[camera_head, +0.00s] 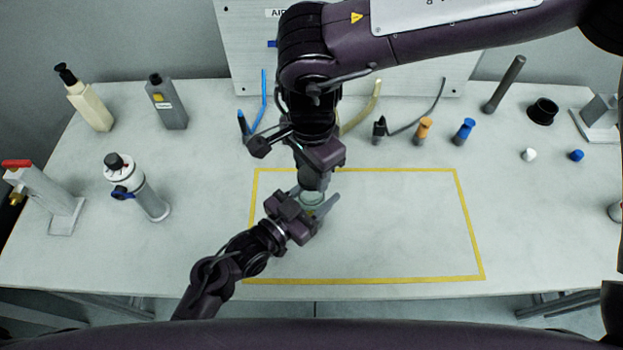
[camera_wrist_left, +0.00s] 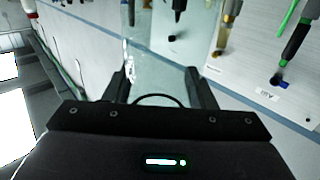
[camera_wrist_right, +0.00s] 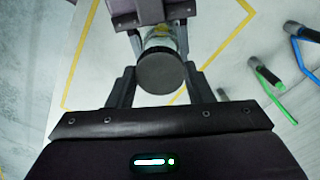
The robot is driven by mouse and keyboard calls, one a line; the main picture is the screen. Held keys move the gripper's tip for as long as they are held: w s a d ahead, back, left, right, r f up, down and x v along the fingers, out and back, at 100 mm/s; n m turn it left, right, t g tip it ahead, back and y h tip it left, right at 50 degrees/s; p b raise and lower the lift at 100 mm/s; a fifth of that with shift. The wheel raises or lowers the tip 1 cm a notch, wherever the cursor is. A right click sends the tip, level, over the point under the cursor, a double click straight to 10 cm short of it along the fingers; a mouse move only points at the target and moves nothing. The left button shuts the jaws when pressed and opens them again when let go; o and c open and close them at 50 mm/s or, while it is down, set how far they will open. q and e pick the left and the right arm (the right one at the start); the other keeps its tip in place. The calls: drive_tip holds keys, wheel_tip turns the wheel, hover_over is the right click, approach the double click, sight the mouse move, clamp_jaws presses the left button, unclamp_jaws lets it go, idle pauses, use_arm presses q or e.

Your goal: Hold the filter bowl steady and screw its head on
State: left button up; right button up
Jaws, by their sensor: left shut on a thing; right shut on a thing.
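The clear, greenish filter bowl (camera_head: 313,198) stands inside the yellow-taped rectangle in the head view. My left gripper (camera_head: 318,208) comes from the lower left and is shut on the bowl. My right gripper (camera_head: 314,184) points down from above, over the bowl. In the right wrist view the dark round filter head (camera_wrist_right: 161,73) sits between the fingers of my right gripper (camera_wrist_right: 158,88), in line with the bowl (camera_wrist_right: 160,38). I cannot tell how far the head is seated. In the left wrist view the fingers of my left gripper (camera_wrist_left: 160,82) flank the see-through bowl.
A white-topped bottle (camera_head: 140,190), a grey stand with a red top (camera_head: 40,190) and two dispensers stand on the left. Orange (camera_head: 423,130) and blue (camera_head: 465,131) pieces stand at the back right. A panel rises behind. The taped area's right part is clear.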

sight(311, 207)
drive_tip(key=shift+f, duration=1.1)
drive_tip(key=shift+f, duration=0.85)
drive_tip(key=shift+f, duration=0.55)
